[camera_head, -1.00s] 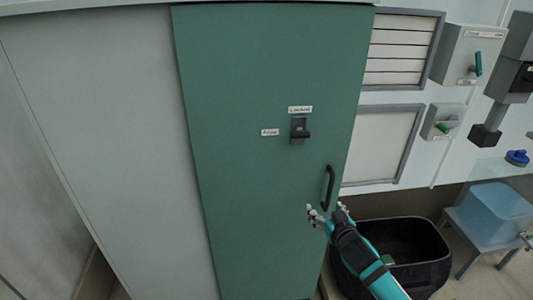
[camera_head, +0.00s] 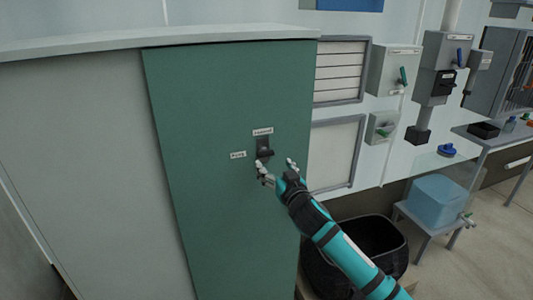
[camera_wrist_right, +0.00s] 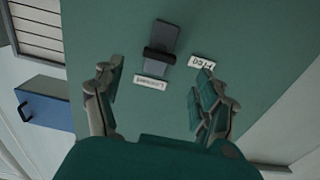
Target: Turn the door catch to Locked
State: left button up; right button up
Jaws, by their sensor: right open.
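The door catch (camera_head: 264,148) is a small grey plate with a dark lever on the green door (camera_head: 225,225). A white label reading Locked (camera_head: 263,131) is above it and another label (camera_head: 238,154), hard to read, is to its left. My right gripper (camera_head: 277,168) is open and empty just below the catch, with its fingers apart. In the right wrist view the catch (camera_wrist_right: 160,42) appears turned over, ahead of and between the open fingers, apart from them. The door handle is hidden behind my right gripper. My left gripper is not in view.
A blue tub (camera_head: 437,200) sits on a low stand. Boxes with levers (camera_head: 394,68) and vent panels (camera_head: 340,72) are on the wall at right. The space before the door's left part is clear.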

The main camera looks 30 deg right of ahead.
aim_at(267, 155)
jog(key=p+x, duration=0.1)
jog(key=x, duration=0.6)
jog(key=shift+w, duration=0.15)
jog(key=shift+f, duration=0.1)
jog(key=c, duration=1.2)
